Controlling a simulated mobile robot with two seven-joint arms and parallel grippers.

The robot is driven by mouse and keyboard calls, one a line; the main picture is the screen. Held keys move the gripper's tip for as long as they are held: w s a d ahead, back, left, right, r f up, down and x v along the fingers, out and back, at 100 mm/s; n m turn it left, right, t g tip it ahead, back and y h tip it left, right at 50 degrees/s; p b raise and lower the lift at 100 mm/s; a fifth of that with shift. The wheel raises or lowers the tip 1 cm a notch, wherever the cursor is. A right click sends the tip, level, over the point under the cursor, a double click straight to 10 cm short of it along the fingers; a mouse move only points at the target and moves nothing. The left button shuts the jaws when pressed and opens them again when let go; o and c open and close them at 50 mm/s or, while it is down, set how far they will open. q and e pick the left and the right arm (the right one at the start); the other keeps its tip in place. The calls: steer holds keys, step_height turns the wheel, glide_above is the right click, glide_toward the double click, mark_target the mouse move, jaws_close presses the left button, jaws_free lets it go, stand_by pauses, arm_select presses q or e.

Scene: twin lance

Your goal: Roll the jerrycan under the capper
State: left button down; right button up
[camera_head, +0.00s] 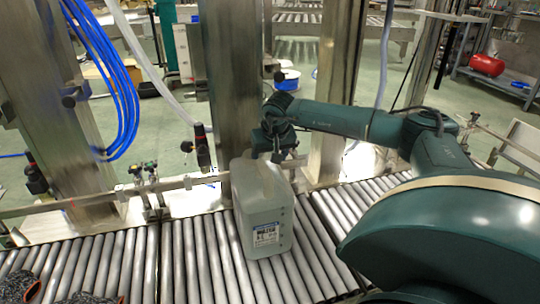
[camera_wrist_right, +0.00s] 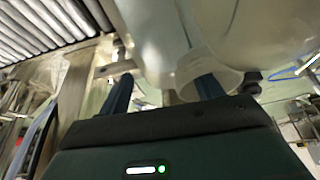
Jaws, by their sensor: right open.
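The jerrycan (camera_head: 262,222) is a pale translucent container with a white label low on its front. It stands upright on the roller conveyor (camera_head: 110,268), in front of a steel column. My right gripper (camera_head: 278,152) is at its top, by the handle and neck. In the right wrist view the pale jerrycan (camera_wrist_right: 150,35) fills the upper middle, and my right gripper (camera_wrist_right: 163,88) has its two dark fingers apart close to it. I cannot tell whether they touch it. I cannot make out which part is the capper. My left gripper is not in view.
A rail (camera_head: 180,184) with small clamps runs along the conveyor's far side. Steel columns stand behind it, and blue hoses (camera_head: 112,75) hang at left. Dark speckled things with orange edges (camera_head: 18,287) lie at the lower left.

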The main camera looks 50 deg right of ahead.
steer(key=shift+c, duration=0.6)
jaws_close()
